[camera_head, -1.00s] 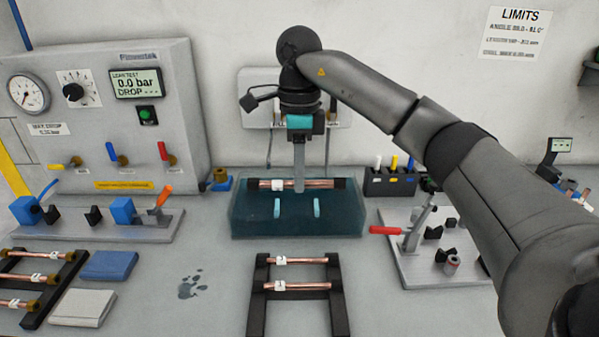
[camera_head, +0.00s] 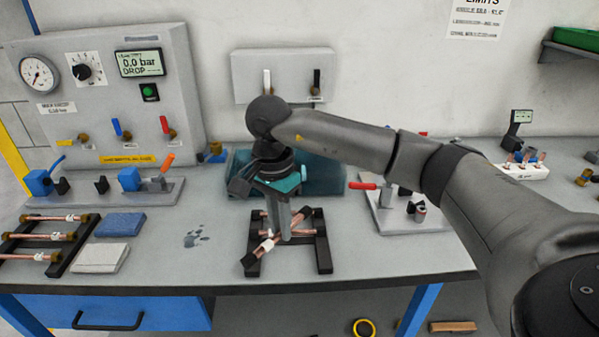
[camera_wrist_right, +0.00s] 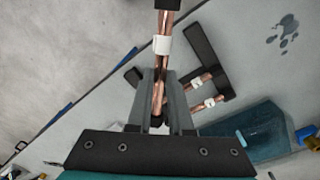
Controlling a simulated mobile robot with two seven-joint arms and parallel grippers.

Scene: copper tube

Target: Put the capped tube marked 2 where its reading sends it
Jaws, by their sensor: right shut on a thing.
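My right gripper (camera_head: 284,236) is shut on a copper tube (camera_head: 262,249), holding it above the front middle rack (camera_head: 324,257). The tube is tilted, its black-capped near end low and to the left; its white label is too small to read. In the right wrist view the tube (camera_wrist_right: 160,70) lies between the fingers (camera_wrist_right: 159,88), with its label and a black end cap beyond them. Two labelled tubes lie in the rack, partly hidden by my gripper in the head view; they also show in the wrist view (camera_wrist_right: 202,92). My left gripper is not in view.
The blue-green water tank (camera_head: 322,178) stands behind the gripper. The leak-test panel (camera_head: 110,90) and a clamp fixture (camera_head: 110,192) are at left. Another tube rack (camera_head: 72,252) and two cloths (camera_head: 120,225) lie at left front. A red-handled fixture (camera_head: 395,212) is at right.

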